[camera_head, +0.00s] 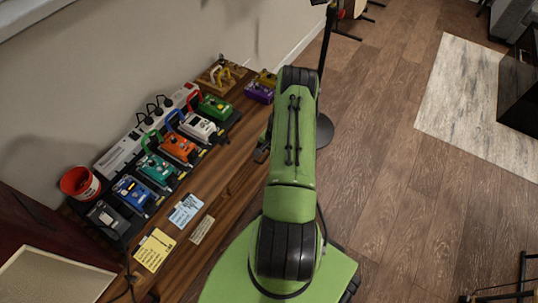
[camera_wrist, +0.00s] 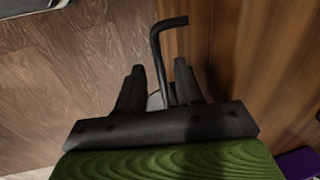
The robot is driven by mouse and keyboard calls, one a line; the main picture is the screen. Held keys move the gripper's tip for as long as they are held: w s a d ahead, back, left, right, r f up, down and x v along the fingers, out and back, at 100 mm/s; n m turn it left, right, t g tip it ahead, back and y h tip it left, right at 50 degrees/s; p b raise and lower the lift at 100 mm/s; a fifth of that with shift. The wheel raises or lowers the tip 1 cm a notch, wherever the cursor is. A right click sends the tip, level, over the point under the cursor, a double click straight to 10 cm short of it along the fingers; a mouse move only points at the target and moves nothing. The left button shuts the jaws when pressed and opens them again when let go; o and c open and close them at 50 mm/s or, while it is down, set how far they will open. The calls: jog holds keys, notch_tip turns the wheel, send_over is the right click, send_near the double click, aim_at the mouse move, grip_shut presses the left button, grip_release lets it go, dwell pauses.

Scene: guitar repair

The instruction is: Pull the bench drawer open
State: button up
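The wooden bench (camera_head: 205,185) runs diagonally along the wall in the head view. Its wooden face also fills the right of the wrist view (camera_wrist: 275,60). A black bent bar (camera_wrist: 156,45), which looks like the drawer handle, stands out from the wood there. My gripper (camera_wrist: 159,66) is open, with its two dark fingers apart. The bar passes between the fingers, closer to the right one; I cannot tell whether it touches. The drawer's outline is not clear in either view. In the head view my green arm hides the bench's front side and most of the gripper.
Several colored pedals, including an orange one (camera_head: 178,147), stand on a board on the bench. A red cup (camera_head: 80,184) and a yellow note (camera_head: 154,250) are nearer. A purple pedal (camera_wrist: 299,163) shows at the wrist view's corner.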

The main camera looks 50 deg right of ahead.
grip_shut()
dwell(1.5)
